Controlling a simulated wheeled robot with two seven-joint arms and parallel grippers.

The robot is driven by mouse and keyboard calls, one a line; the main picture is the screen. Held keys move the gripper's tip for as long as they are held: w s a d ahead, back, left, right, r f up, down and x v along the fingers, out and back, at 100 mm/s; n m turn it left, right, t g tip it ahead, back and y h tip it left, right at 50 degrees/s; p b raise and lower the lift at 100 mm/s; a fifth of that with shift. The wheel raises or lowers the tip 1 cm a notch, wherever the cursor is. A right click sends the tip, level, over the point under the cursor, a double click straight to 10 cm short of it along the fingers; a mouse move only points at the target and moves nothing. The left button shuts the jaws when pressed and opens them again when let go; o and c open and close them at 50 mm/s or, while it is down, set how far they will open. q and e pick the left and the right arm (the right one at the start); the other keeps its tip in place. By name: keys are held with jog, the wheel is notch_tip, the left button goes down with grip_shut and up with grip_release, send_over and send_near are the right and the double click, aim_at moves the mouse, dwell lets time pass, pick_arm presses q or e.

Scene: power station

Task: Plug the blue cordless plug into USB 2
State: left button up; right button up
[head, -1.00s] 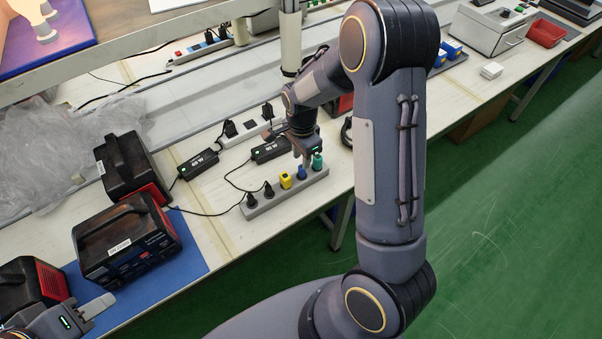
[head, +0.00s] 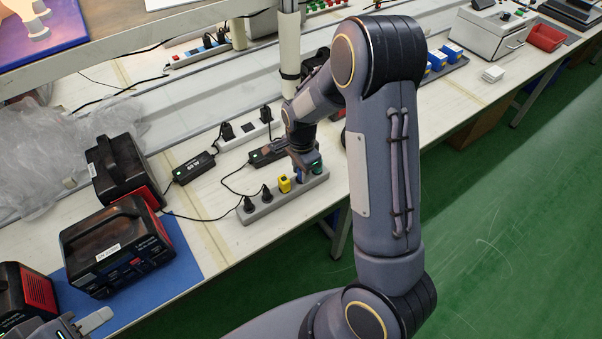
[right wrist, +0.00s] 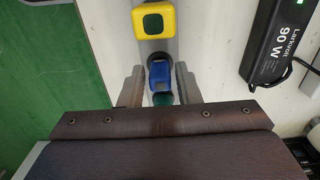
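The blue cordless plug (right wrist: 159,74) stands in a grey power strip (head: 262,210) between a yellow plug (head: 284,184) and a green plug (head: 317,168). In the head view the blue plug (head: 301,177) is partly hidden by my right gripper (head: 302,168). In the right wrist view my right gripper (right wrist: 160,88) is open, with one finger on each side of the blue plug and a narrow gap visible on both sides. My left gripper (head: 90,322) is at the lower left edge, mostly cut off. I cannot make out which socket is USB 2.
Two black plugs fill the strip's near-left end. A black 90 W adapter (right wrist: 277,42) and a white strip (head: 238,137) lie behind. Black-and-red power units (head: 118,243) stand on a blue mat (head: 192,280) to the left. Green floor lies in front of the bench.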

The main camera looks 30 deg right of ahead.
grip_shut()
jog(key=shift+r, duration=0.15)
jog(key=shift+r+p, duration=2.4)
jog(key=shift+r, duration=0.5)
